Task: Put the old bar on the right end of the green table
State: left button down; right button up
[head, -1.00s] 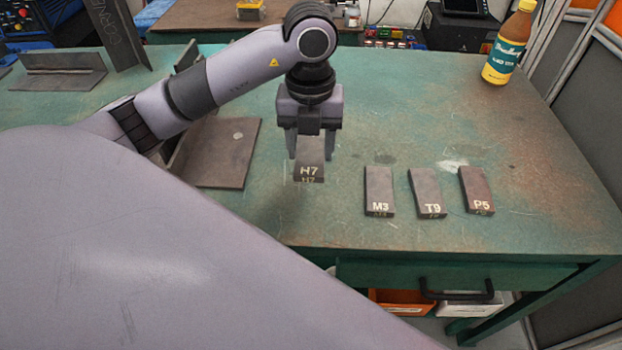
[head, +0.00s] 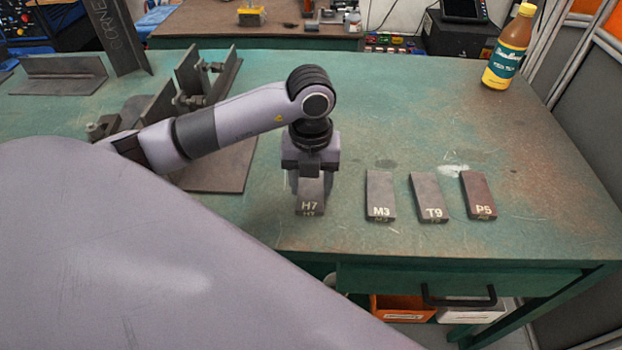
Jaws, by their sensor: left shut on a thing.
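My left gripper (head: 310,184) points down over the green table (head: 420,130) and is shut on a flat dark bar marked H7 (head: 310,207). The bar is at or very near the table top; I cannot tell whether it touches. To its right, three similar bars lie apart in a row: M3 (head: 380,194), T9 (head: 428,196) and P5 (head: 478,194). P5 looks browner than the others and is nearest the table's right end. No bar is labelled as old. My right gripper is not in view.
A yellow-capped bottle (head: 508,50) stands at the back right corner. A steel fixture on a plate (head: 225,168) lies left of the gripper, partly behind my arm. The table top right of P5 is clear. A drawer handle (head: 458,297) is at the front.

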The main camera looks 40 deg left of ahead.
aim_at(311, 187)
pick_arm(q)
jog(key=shift+c, duration=2.1)
grip_release()
jog(key=shift+f, duration=0.1)
jog(key=shift+r, duration=0.45)
notch_tip(311, 187, up, 12)
jog(key=p, duration=0.1)
jog(key=shift+f+p, duration=0.25)
jog(key=shift+p, duration=0.1)
jog(key=shift+s, duration=0.1)
